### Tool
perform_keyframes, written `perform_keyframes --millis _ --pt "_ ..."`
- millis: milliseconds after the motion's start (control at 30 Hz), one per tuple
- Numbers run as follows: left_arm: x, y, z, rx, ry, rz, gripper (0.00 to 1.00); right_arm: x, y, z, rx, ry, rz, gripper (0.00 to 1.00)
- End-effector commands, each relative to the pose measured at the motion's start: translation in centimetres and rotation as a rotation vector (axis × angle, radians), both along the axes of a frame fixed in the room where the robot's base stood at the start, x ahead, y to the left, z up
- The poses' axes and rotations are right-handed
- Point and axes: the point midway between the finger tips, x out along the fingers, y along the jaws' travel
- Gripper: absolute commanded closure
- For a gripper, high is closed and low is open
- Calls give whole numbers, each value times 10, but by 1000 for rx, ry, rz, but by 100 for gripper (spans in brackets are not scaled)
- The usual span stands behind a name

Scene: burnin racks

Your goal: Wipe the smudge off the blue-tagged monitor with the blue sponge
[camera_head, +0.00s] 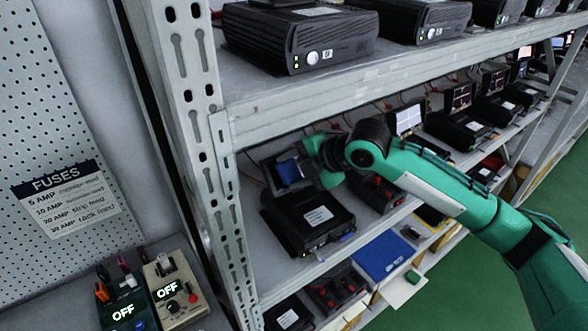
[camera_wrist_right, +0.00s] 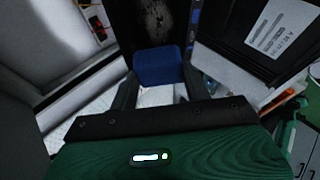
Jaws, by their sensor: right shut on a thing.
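My right gripper (camera_head: 306,170) reaches into the middle shelf from the right, shut on the blue sponge (camera_head: 289,171). In the right wrist view the sponge (camera_wrist_right: 158,67) sits between the two fingers (camera_wrist_right: 157,88). Just beyond it is a dark monitor screen (camera_wrist_right: 178,32) with a pale speckled smudge (camera_wrist_right: 154,15). A blue strip (camera_wrist_right: 193,22) runs along the screen's right edge. The sponge covers the screen's lower part; I cannot tell whether it touches. In the head view the monitor is mostly hidden behind sponge and gripper. My left gripper is not in view.
A black unit with a white label (camera_head: 305,220) stands on the shelf just below the gripper. The upper shelf edge (camera_head: 330,85) runs above my arm, and a perforated rack post (camera_head: 190,110) stands left. More monitors (camera_head: 407,119) line the shelf to the right.

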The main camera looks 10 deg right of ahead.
Motion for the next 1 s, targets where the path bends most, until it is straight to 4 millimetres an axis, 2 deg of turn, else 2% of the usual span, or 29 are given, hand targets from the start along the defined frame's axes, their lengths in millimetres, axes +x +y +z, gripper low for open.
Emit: perform_keyframes --millis 1000 --pt "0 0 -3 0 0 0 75 13 5 -12 0 0 0 70"
